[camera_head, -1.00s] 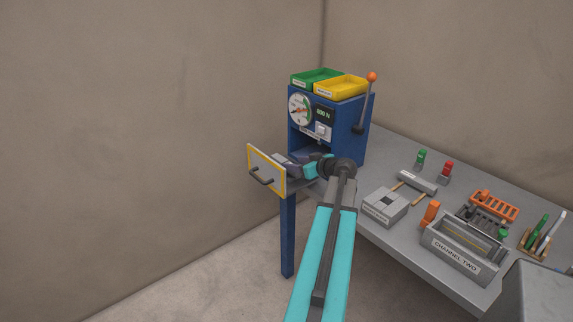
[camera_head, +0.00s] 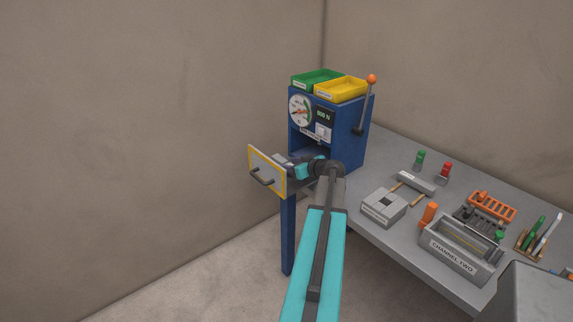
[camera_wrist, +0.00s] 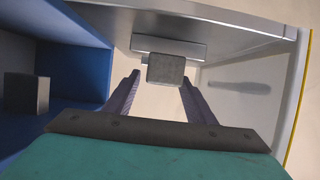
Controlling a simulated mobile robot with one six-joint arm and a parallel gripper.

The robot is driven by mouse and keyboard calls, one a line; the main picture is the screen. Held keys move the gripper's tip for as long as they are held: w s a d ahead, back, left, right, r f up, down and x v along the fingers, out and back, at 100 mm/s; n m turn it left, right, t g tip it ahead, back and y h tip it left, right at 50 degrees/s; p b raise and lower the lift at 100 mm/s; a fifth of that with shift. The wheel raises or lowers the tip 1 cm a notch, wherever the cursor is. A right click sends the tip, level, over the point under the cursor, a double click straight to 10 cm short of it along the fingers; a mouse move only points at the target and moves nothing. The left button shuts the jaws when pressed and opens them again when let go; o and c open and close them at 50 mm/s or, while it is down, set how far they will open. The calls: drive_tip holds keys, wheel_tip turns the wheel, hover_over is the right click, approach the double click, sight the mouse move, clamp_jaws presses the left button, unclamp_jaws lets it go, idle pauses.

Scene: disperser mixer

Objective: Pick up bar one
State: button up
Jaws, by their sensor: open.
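My gripper (camera_wrist: 160,83) is open in the wrist view, its two dark fingers reaching forward. A grey block (camera_wrist: 166,69) lies ahead between the fingertips, with a pale flat piece (camera_wrist: 168,48) behind it. No label on the block is readable, so I cannot tell whether it is bar one. In the head view my gripper (camera_head: 290,166) is at the front opening of the blue machine (camera_head: 345,128), just behind the yellow-edged door panel (camera_head: 267,172). My wrist partly hides the opening. A grey bar (camera_head: 416,183) lies across wooden rails on the bench.
The yellow-edged panel with its dark handle stands close on my gripper's left. A blue wall (camera_wrist: 75,60) and a small dark block (camera_wrist: 26,94) are left in the wrist view. The bench (camera_head: 380,238) holds a grey block fixture (camera_head: 384,207) and the CHANNEL TWO tray (camera_head: 455,258).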

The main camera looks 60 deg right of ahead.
sight(276, 159)
drive_tip(key=shift+p+x, duration=0.3)
drive_tip(key=shift+x, duration=0.85)
clamp_jaws()
